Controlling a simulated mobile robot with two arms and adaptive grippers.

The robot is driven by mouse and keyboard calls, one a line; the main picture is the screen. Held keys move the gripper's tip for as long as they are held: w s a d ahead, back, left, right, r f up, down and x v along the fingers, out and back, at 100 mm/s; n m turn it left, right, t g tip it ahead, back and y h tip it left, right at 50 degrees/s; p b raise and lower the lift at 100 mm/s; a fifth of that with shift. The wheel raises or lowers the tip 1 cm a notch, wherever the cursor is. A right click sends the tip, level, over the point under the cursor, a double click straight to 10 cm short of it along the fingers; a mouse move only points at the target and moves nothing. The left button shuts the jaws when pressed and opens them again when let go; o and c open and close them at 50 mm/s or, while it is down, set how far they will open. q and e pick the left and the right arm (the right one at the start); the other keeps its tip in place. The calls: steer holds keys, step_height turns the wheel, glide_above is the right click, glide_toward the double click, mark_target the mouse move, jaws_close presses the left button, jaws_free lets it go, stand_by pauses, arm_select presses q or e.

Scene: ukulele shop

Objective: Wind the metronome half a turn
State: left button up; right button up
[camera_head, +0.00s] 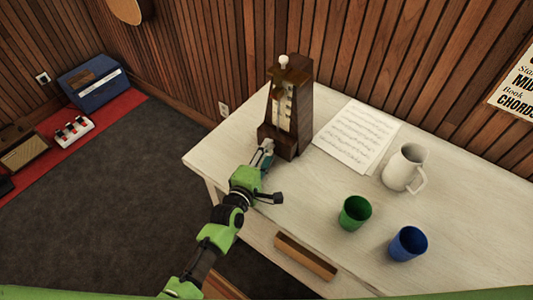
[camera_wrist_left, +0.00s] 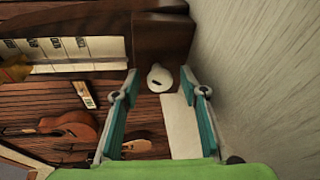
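The dark brown wooden metronome (camera_head: 288,110) stands upright at the back left of the pale table, with a scale on its front and a white knob on top. My left gripper (camera_head: 266,152) is at the metronome's lower left side. In the left wrist view, the metronome's dark wood (camera_wrist_left: 162,38) fills the top middle. A pale round winding key (camera_wrist_left: 160,78) with a dark slot sticks out of it. My left gripper (camera_wrist_left: 158,84) is open, with one teal finger on each side of the key; contact cannot be told. My right gripper is not in view.
On the pale table (camera_head: 300,195) lie music sheets (camera_head: 355,135). A white pitcher (camera_head: 404,168), green cup (camera_head: 355,213) and blue cup (camera_head: 408,243) stand to the right. A wood-paneled wall (camera_head: 400,60) runs behind. Open floor (camera_head: 120,190) lies left.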

arm_select(q)
steer(key=v, duration=1.2)
steer(key=shift+c, duration=0.2)
